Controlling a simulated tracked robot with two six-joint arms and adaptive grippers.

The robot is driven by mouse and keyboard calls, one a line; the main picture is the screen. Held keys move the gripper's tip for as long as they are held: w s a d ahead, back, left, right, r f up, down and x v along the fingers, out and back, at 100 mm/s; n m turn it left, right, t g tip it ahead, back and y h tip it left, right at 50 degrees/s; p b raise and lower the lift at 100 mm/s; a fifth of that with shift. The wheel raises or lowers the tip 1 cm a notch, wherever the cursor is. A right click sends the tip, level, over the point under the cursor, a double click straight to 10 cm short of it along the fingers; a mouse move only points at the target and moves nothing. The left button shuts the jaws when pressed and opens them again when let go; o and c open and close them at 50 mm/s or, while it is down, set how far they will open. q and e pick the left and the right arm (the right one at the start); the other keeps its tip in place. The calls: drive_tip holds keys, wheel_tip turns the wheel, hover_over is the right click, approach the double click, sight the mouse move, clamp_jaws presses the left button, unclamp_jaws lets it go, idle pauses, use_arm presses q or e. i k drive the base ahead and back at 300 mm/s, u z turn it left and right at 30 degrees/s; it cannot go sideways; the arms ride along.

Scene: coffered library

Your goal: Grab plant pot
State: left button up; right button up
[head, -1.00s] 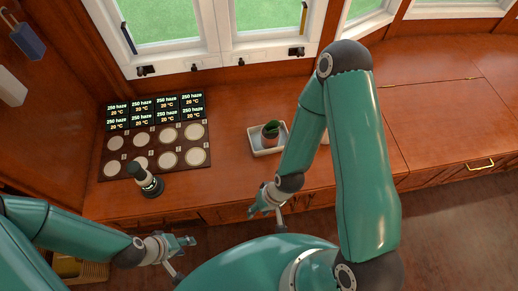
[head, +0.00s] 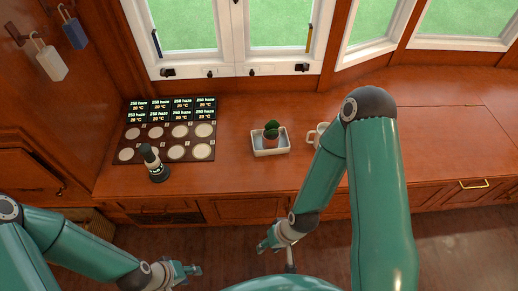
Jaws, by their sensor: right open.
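The plant pot (head: 271,141) is a small brown pot with a green plant, standing in a white rectangular tray (head: 258,153) on the wooden counter. My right gripper (head: 264,245) is in front of the counter and below the tray in the picture, apart from the pot. It is open and empty. My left gripper (head: 194,270) is further left and low, in front of the counter, with nothing seen between its fingers. Its fingers look spread apart.
A white mug (head: 318,134) stands right of the tray, partly behind my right arm. A dark panel (head: 120,142) with several round pads and small displays lies at left. The counter (head: 230,125) between panel and tray is clear.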

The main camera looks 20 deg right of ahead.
sight(271, 134)
drive_tip(key=z, duration=0.15)
drive_tip(key=i, duration=0.85)
drive_tip(key=u, duration=0.2)
drive_tip(key=k, duration=0.75)
drive_tip(key=z, duration=0.25)
drive_tip(key=i, duration=0.75)
drive_tip(key=u, duration=0.1)
